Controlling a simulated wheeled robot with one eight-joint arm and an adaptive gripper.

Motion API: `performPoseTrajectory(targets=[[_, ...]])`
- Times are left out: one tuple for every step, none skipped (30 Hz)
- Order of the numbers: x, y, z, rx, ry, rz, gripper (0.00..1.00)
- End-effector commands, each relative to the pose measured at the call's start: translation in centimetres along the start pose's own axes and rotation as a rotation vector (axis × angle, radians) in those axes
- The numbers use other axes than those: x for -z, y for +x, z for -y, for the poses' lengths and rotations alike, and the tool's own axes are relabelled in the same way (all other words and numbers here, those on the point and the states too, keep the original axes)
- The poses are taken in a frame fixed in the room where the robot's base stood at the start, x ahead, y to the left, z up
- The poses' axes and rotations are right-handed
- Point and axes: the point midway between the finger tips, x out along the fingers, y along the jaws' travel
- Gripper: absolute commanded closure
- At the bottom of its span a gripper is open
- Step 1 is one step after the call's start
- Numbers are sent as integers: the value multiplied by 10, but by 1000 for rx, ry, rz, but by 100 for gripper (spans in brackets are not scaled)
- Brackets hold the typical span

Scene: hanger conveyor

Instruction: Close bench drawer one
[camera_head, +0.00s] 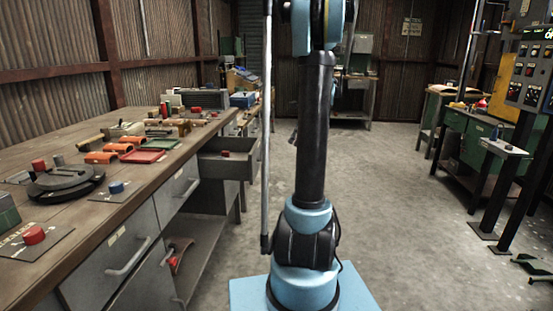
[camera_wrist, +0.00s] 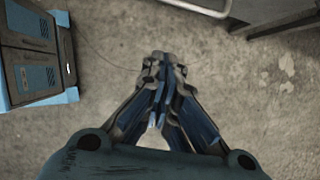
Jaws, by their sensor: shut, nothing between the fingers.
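A grey bench drawer (camera_head: 226,167) at the far end of the left workbench (camera_head: 75,225) stands pulled out, with a small red-topped item (camera_head: 226,154) inside. I cannot read which drawer is number one. Two nearer drawer fronts, one in the middle (camera_head: 174,196) and one closer (camera_head: 108,255), sit flush in the bench with bar handles. My gripper (camera_wrist: 161,62) is shut and empty in the wrist view, pointing down above the bare concrete floor. It is out of sight in the head view, where my arm rises past the top edge.
The bench top holds a black turntable (camera_head: 66,182), red and blue buttons, orange parts and trays. A lower shelf (camera_head: 205,235) is under the bench. A pale bar (camera_wrist: 200,8) and dark edge (camera_wrist: 275,12) show at the wrist view's top right.

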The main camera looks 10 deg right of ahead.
Motion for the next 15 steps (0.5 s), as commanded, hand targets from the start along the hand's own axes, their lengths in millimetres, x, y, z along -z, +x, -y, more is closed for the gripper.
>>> performPoseTrajectory(targets=[[2, 1, 3, 0, 12, 3, 100], [2, 2, 4, 0, 17, 4, 100], [2, 4, 5, 0, 20, 5, 100], [3, 6, 5, 0, 21, 5, 100], [3, 8, 5, -1, 22, 5, 100], [3, 12, 5, -1, 21, 5, 100], [2, 16, 5, -1, 21, 5, 100], [2, 20, 5, -1, 20, 5, 100], [2, 26, 5, 0, 20, 5, 100], [2, 31, 5, 0, 20, 5, 100], [2, 36, 5, 0, 20, 5, 100], [2, 44, 5, 0, 19, 5, 100], [2, 49, 5, 0, 19, 5, 100], [2, 54, 5, 0, 19, 5, 100], [2, 61, 5, 0, 19, 5, 100]])
